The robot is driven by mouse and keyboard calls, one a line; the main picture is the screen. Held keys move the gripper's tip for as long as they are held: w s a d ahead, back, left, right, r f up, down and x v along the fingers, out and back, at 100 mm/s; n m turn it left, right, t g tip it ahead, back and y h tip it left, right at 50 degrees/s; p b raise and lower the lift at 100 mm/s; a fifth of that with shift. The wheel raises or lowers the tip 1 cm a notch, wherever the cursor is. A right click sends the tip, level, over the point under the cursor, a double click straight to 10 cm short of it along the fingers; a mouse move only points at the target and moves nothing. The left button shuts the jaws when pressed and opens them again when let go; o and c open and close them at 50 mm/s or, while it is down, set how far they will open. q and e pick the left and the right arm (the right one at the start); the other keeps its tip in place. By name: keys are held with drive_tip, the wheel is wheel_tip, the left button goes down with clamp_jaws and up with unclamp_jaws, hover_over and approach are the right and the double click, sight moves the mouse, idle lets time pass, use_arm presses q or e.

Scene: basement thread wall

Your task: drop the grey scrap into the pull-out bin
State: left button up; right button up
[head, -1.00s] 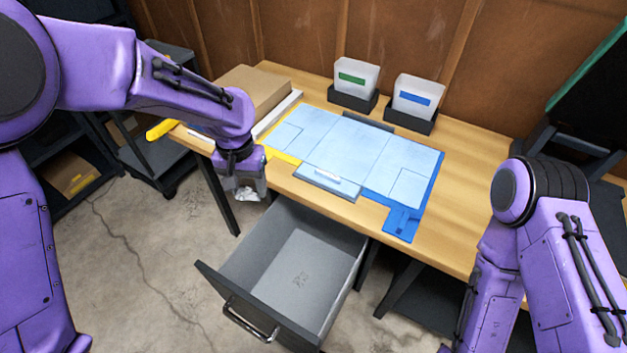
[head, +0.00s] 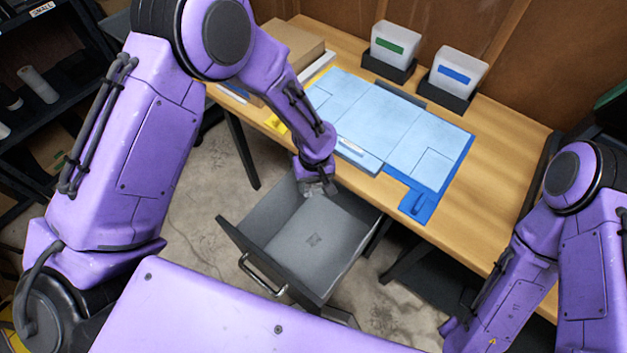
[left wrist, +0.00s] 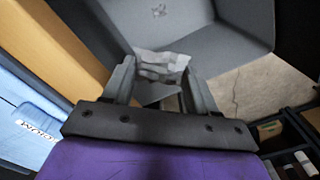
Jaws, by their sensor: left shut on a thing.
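The grey scrap (left wrist: 160,68) is a crumpled piece held between the two fingers of my left gripper (left wrist: 160,80). In the head view my left gripper (head: 318,188) hangs at the rear part of the pull-out bin (head: 312,240), close to the table's front edge. In the left wrist view the bin (left wrist: 215,30) lies beyond the scrap. The right arm shows at the right, but its fingers are out of view.
The wooden table (head: 490,160) carries pale blue panels (head: 385,120) on a blue mat. Two clear containers with a green label (head: 390,45) and a blue label (head: 455,75) stand at the back. A cardboard box (head: 275,50) lies at the left. Dark shelves stand far left.

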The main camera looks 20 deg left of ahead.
sight(313, 186)
use_arm(q)
drive_tip(key=shift+f+b, duration=0.4)
drive_tip(key=shift+f, duration=0.4)
drive_tip(key=shift+r, duration=0.1)
drive_tip(key=o, duration=1.1)
wheel_tip(313, 186, up, 11)
drive_tip(key=shift+f, duration=0.15)
